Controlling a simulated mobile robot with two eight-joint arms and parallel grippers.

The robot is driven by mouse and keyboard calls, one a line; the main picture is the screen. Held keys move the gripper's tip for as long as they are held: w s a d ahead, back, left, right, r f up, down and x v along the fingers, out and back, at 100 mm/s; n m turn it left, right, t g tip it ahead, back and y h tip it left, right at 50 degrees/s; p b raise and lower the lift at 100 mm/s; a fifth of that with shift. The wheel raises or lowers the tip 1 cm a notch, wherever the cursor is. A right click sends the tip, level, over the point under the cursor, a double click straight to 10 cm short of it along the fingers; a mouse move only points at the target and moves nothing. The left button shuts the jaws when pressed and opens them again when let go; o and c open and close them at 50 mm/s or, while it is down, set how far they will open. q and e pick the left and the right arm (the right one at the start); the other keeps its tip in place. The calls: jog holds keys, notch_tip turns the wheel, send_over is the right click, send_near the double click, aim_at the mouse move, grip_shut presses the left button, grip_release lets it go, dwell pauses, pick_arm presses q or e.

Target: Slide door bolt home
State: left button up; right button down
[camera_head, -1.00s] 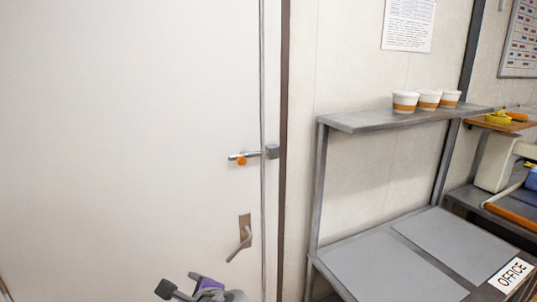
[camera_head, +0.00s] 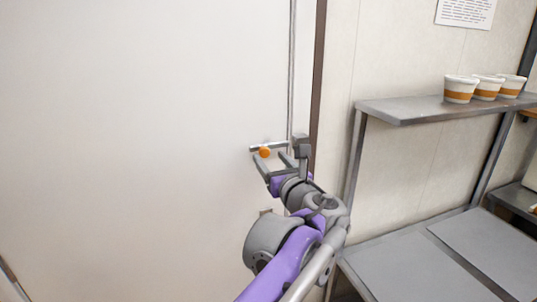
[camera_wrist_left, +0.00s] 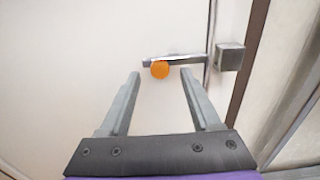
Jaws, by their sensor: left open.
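The door bolt is a short metal bar (camera_head: 256,148) with an orange knob (camera_head: 264,152), mounted on the white door (camera_head: 130,140). In the left wrist view the bar (camera_wrist_left: 178,61) runs level across the door edge toward a grey square keeper (camera_wrist_left: 230,57) on the frame, and its right end lies close to the keeper. My left gripper (camera_head: 270,159) is open just below the bolt. In the left wrist view the orange knob (camera_wrist_left: 160,70) lies between and just beyond the fingertips, apart from both. My right gripper is not in view.
A metal shelf (camera_head: 410,112) with several cups (camera_head: 461,88) stands right of the dark door frame (camera_head: 318,70). A lower grey counter (camera_head: 410,270) is below it. The door handle is mostly hidden behind my left arm. The door surface to the left is clear.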

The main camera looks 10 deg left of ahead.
pick_arm(q)
jog(key=shift+x, duration=1.2)
grip_shut()
dwell(0.6)
